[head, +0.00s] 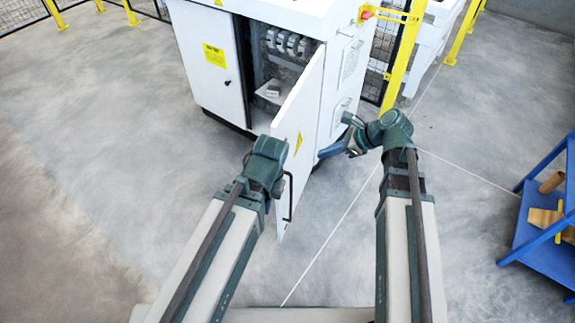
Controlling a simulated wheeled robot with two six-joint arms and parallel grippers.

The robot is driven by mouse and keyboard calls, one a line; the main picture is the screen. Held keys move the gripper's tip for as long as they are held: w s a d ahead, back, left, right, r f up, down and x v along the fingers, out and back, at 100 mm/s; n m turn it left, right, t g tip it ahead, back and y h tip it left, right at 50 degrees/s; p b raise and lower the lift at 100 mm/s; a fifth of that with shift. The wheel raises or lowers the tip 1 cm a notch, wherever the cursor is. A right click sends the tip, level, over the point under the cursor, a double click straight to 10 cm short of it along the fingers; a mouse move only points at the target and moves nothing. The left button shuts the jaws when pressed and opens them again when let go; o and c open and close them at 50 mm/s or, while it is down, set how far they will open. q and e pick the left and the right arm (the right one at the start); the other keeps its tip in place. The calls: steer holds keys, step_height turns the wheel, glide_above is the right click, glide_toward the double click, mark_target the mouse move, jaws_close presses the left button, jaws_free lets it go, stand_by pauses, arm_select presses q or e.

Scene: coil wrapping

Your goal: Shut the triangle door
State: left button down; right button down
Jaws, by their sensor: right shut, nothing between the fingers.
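The triangle door (303,112) is a white panel on the right of the machine cabinet. It stands wide open, swung out toward me, with a yellow triangle label (299,143) and a dark bar handle (289,198) near its free edge. My right gripper (324,153) is shut and empty, close to the right of the door's face; I cannot tell whether it touches the door. My left wrist is at the door's left side and overlaps it in the picture. The left gripper's fingers are hidden behind that wrist.
The white cabinet (205,88) shows its dark interior with grey components (287,42). Its left door (215,85) with a yellow label is shut. A yellow post (402,55) stands to the right. A blue shelf (545,255) is at far right. The floor between is clear.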

steer(key=shift+w+a+r+b+x, duration=0.15)
steer(key=shift+a+r+b+x, duration=0.2)
steer(key=shift+b+x, duration=1.3)
steer(key=shift+w+a+r+b+x, duration=0.25)
steer(key=shift+b+x, duration=0.4)
steer(key=shift+x, duration=1.95)
steer(key=shift+w+a+r+b+x, duration=0.1)
steer(key=shift+a+r+b+x, duration=0.3)
steer(key=shift+b+x, duration=1.25)
steer(key=shift+a+f+p, duration=0.25)
steer(key=shift+f+p, duration=0.05)
steer(key=shift+p, duration=0.2)
